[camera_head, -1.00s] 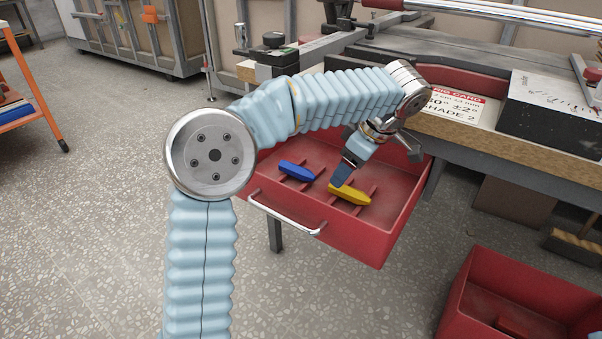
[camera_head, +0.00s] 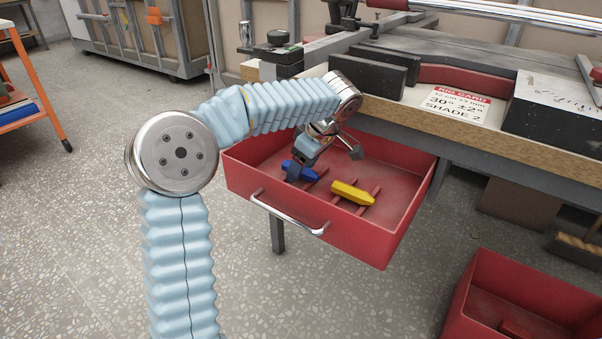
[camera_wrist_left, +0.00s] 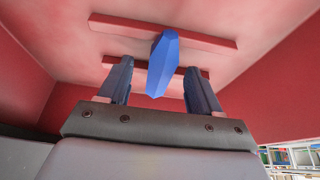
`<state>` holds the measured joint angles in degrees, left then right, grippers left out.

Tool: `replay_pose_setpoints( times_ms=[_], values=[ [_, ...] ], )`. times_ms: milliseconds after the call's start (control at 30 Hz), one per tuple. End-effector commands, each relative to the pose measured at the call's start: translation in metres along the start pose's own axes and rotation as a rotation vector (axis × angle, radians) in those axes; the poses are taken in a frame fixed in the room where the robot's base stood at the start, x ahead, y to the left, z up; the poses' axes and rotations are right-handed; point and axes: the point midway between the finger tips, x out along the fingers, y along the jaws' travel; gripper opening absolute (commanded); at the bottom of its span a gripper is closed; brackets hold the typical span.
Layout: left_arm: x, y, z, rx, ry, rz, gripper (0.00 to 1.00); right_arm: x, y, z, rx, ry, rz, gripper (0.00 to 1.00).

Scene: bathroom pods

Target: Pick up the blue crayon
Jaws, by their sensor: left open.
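The blue crayon (camera_head: 308,173) lies on low ribs inside the open red drawer (camera_head: 397,205), left of the yellow crayon (camera_head: 351,193). My left gripper (camera_head: 297,172) is inside the drawer at the blue crayon and partly hides it in the head view. In the left wrist view, the blue crayon (camera_wrist_left: 163,62) shows between and beyond the two open fingers of my left gripper (camera_wrist_left: 160,80). Neither finger appears to touch it. The crayon rests across two red ribs. My right gripper is not in view.
The drawer has a metal handle (camera_head: 288,213) in front and hangs below a workbench (camera_head: 480,140). A second red container (camera_head: 520,300) stands at the lower right. An orange cart (camera_head: 32,110) is at the far left. The floor at left is clear.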

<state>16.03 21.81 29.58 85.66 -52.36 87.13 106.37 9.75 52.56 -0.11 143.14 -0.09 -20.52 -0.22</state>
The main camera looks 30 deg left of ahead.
Motion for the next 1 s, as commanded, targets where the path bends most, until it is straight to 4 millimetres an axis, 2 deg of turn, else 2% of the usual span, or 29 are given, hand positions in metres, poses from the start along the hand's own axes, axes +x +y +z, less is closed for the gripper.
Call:
replay_pose_setpoints(
  times_ms=[967, 1000],
  values=[
    [0.0045, 0.0002, 0.0019, 0.000, 0.000, 0.001, 0.64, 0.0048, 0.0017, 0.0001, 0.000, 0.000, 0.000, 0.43],
    [0.0045, 0.0002, 0.0019, 0.000, 0.000, 0.001, 0.61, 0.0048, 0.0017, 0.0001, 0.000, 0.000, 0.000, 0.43]
  ],
)
